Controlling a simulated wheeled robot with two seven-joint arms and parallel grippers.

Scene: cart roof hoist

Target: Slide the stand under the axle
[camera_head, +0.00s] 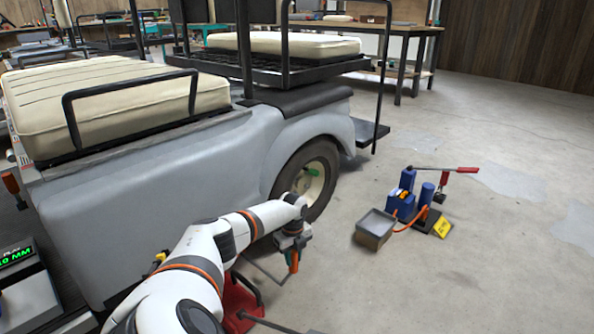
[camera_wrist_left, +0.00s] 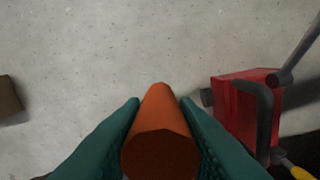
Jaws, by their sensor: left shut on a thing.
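My left gripper (camera_head: 293,252) is low beside the cart's rear wheel (camera_head: 308,180). In the left wrist view its teal fingers (camera_wrist_left: 160,125) are shut on an orange handle (camera_wrist_left: 160,140). The handle's orange end (camera_head: 293,263) points down in the head view. A red stand-like object (camera_head: 238,303) with a dark bar handle is on the floor beside the cart, partly behind my arm. It also shows in the left wrist view (camera_wrist_left: 240,105), right of the fingers. I cannot tell whether the orange handle joins it. The axle is hidden behind the wheel and body. My right gripper is not in view.
The grey cart body (camera_head: 150,185) with cream seats fills the left. A blue pump (camera_head: 402,200) with a red lever and a grey open box (camera_head: 376,230) stand to the right. A display box (camera_head: 25,285) is at lower left.

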